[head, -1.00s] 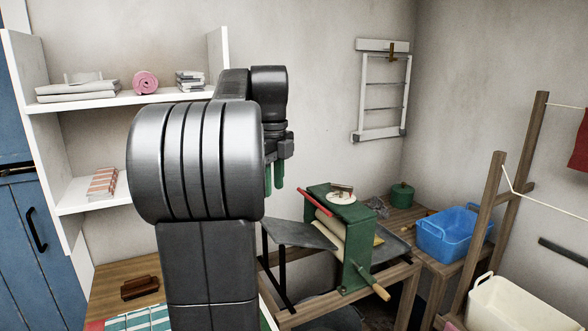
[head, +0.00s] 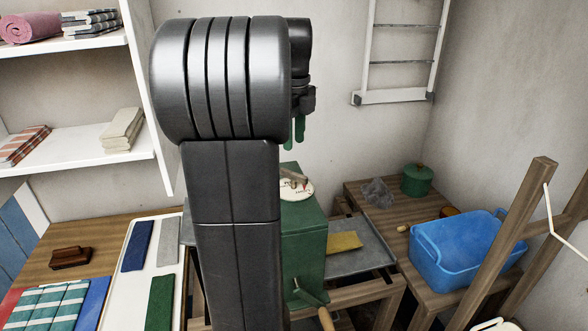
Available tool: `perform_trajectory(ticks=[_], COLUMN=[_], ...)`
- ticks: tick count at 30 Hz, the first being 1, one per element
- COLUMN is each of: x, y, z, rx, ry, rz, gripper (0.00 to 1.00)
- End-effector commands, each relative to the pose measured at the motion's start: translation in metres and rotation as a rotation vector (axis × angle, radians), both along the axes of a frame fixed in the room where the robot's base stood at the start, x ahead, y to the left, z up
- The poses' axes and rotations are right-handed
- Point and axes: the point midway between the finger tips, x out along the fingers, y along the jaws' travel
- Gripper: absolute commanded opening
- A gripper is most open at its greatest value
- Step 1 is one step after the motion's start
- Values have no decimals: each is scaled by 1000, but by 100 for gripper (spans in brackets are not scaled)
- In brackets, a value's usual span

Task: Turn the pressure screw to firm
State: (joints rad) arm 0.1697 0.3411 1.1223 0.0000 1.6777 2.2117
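The green wringer (head: 306,235) stands behind and partly hidden by my arm. On its top is a round white dial (head: 303,190) with small red and dark marks that are too small to read. The pressure screw's brownish handle (head: 293,177) lies across the dial. My gripper (head: 296,132) hangs above the dial with its two green fingers pointing down and a narrow gap between them. It is empty and apart from the screw. The wringer's rollers are hidden behind my arm.
A crank with a wooden grip (head: 326,318) sticks out at the wringer's front. A metal tray (head: 365,262) with a yellow cloth (head: 344,242) lies to the right. Beyond are a green pot (head: 417,181), a blue tub (head: 465,252) and a wooden rack (head: 520,235).

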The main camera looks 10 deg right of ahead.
Motion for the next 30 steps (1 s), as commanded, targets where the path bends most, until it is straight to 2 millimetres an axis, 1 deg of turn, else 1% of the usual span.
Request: perform_trajectory(ticks=[1,6,9,12,15,18,26,27,29,30], x=[-1,-1,-1,-1,-1,0,0,0,0,0], y=[0,0,0,0,0,0,0,0,0,0], z=[-13,-48,-65,-77,-85,-89,-90,-90,-89,-89], rx=[1,1,1,0,1,0,0,0,0,0], ry=[4,4,4,3,2,0,0,0,0,0], rz=[0,0,0,0,0,0,0,0,0,0], gripper=[33,33,33,33,33,33,33,25,13,5])
